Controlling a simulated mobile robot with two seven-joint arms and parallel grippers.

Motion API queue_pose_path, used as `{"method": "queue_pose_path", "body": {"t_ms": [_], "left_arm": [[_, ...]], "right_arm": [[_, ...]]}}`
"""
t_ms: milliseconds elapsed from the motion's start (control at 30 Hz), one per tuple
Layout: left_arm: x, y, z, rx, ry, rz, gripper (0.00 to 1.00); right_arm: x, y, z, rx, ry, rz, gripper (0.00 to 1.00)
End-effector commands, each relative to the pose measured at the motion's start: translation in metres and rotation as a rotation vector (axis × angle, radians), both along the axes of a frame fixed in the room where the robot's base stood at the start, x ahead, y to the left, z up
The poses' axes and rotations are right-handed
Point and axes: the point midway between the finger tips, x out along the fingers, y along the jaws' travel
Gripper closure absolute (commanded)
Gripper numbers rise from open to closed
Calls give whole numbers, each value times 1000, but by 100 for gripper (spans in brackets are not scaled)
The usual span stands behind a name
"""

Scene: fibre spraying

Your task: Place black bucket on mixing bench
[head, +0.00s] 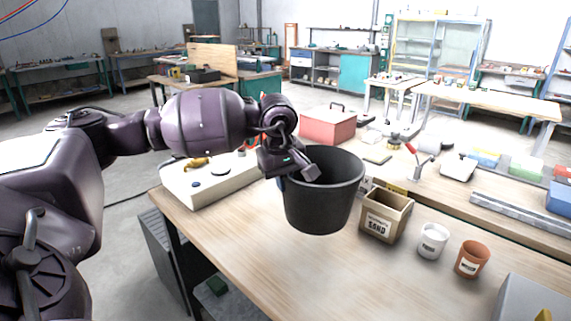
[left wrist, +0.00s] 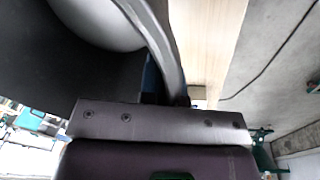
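The black bucket (head: 322,205) is upright at the middle of the head view, over the wooden bench (head: 235,228). I cannot tell whether its base touches the bench top. My left gripper (head: 296,176) is at the bucket's left rim and appears shut on it, with one finger inside the mouth. In the left wrist view the bucket's dark wall (left wrist: 60,60) and curved rim (left wrist: 155,40) fill the upper left, close against the gripper. The fingertips are mostly hidden there. My right gripper is in neither view.
A labelled sand box (head: 386,216), a white cup (head: 432,241) and a terracotta pot (head: 472,260) stand right of the bucket. A pale tray (head: 205,190) lies to the left and a red box (head: 327,124) behind. The front of the bench is clear.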

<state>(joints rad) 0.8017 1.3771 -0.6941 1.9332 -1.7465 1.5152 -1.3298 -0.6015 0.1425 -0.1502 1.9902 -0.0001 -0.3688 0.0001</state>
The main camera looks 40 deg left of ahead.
Motion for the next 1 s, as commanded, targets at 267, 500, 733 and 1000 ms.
{"method": "queue_pose_path", "body": {"t_ms": [267,500,733,1000], "left_arm": [[1,-1,-45,-2,-6,0,100],[2,0,-61,-1,-9,1,100],[1,-1,-75,-3,-6,0,100],[1,-1,-104,-1,-7,0,100]], "right_arm": [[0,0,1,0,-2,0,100],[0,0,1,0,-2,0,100],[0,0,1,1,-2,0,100],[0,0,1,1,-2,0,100]]}}
